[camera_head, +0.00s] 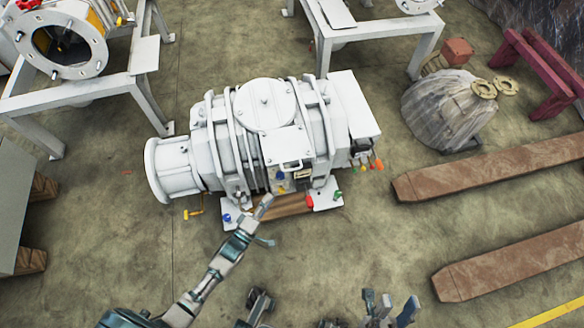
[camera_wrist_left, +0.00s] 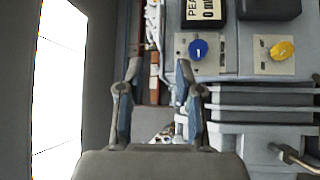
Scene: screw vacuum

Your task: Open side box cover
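The white vacuum machine (camera_head: 262,125) stands in the middle of the head view. Its side box cover (camera_head: 288,146), a white panel with a handle (camera_head: 291,166), appears raised, with the box's inside (camera_head: 280,182) showing below it. My left gripper (camera_head: 267,205) is just in front of the box, below the handle. In the left wrist view its fingers (camera_wrist_left: 157,72) are apart, with no held object visible. That view shows wiring, a blue knob (camera_wrist_left: 198,48) and a yellow knob (camera_wrist_left: 282,50) near the fingertips. My right gripper (camera_head: 390,308) is open and empty at the bottom edge.
A bright white panel (camera_wrist_left: 60,75) fills the wrist view's left side. A wrapped object (camera_head: 447,108) and long brown beams (camera_head: 490,165) lie to the right. White frames (camera_head: 85,88) stand behind.

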